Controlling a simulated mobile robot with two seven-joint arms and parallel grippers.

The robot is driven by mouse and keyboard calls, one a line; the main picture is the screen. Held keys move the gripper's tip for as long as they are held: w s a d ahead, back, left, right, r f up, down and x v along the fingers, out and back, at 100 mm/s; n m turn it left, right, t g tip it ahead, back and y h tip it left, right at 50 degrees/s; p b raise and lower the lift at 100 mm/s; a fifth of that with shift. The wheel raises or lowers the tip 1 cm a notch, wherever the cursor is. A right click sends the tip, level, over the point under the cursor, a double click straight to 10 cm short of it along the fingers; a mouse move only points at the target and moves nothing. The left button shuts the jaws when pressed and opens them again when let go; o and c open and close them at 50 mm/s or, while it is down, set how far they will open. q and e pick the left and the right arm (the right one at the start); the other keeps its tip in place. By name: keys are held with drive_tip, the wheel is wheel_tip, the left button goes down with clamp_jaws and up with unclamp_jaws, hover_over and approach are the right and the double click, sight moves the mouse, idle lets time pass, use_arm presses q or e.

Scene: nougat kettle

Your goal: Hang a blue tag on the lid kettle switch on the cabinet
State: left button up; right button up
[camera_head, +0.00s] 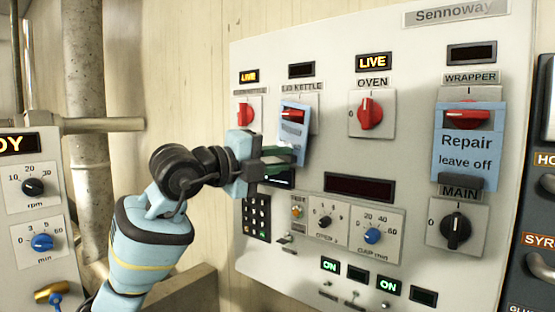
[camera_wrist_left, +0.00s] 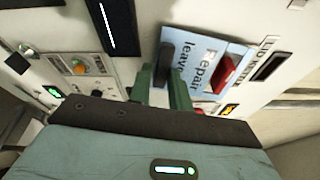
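The lid kettle switch (camera_head: 292,115) is a red knob on the cabinet (camera_head: 330,150), under a dark display. A blue tag (camera_head: 291,137) is at this switch, slightly tilted, and the red knob shows at its upper part. The tag (camera_wrist_left: 205,50) reads "Repair leave" in the left wrist view, with the red knob (camera_wrist_left: 226,73) in its opening. My left gripper (camera_head: 284,157) is at the tag's lower end. In the left wrist view its green fingers (camera_wrist_left: 163,82) stand close on both sides of the tag's black tab. My right gripper is not in view.
Another blue tag (camera_head: 467,144) hangs on the wrapper switch at the right. The oven switch (camera_head: 370,115) is just right of the lid kettle switch. A keypad (camera_head: 257,217) and small knobs sit below my gripper. A pipe (camera_head: 88,120) stands at the left.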

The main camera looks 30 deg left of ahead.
use_arm(q)
drive_tip(key=o, duration=0.4)
drive_tip(key=shift+c, duration=0.2)
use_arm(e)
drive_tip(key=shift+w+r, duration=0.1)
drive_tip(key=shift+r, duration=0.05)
